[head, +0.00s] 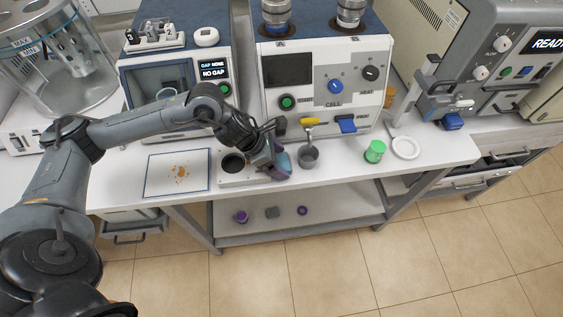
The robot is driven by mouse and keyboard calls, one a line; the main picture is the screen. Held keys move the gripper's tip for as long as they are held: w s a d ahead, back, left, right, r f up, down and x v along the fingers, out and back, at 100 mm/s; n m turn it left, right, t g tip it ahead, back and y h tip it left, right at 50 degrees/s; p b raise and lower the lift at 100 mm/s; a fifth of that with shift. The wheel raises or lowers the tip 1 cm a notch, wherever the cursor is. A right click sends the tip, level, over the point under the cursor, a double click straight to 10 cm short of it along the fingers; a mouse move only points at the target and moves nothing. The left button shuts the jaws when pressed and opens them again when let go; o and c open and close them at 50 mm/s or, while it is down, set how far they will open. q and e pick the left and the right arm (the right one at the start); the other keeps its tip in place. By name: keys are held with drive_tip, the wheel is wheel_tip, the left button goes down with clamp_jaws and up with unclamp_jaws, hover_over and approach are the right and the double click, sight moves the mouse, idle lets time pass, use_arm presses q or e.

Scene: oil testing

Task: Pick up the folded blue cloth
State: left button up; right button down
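No item can be made out for certain as the folded blue cloth. A small blue-teal piece (283,162) shows right at the fingers of my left gripper (273,160). I cannot tell whether it is cloth or part of the gripper. My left gripper points down over the bench front, just left of a small grey metal cup (308,156) and beside the dark round hole of a pale plate (232,164). The finger gap is hidden. My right gripper is out of view.
A blue-edged white sheet with orange stains (178,173) lies left of the plate. A green-capped jar (375,151) and a white ring dish (405,148) stand to the right. Machines line the back. A lower shelf (340,217) holds small items.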

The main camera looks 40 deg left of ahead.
sight(279, 162)
use_arm(q)
drive_tip(key=c, duration=0.8)
drive_tip(key=shift+o, duration=0.2)
drive_tip(key=shift+r, duration=0.1)
drive_tip(key=shift+r, duration=0.8)
wheel_tip(279, 162, up, 2)
drive_tip(key=shift+r+b, duration=0.25)
drive_tip(key=shift+b, duration=0.3)
drive_tip(key=d+r, duration=0.6)
drive_tip(key=d, duration=0.5)
drive_tip(key=shift+s+d+r+p, duration=0.3)
drive_tip(key=shift+s+r+p, duration=0.1)
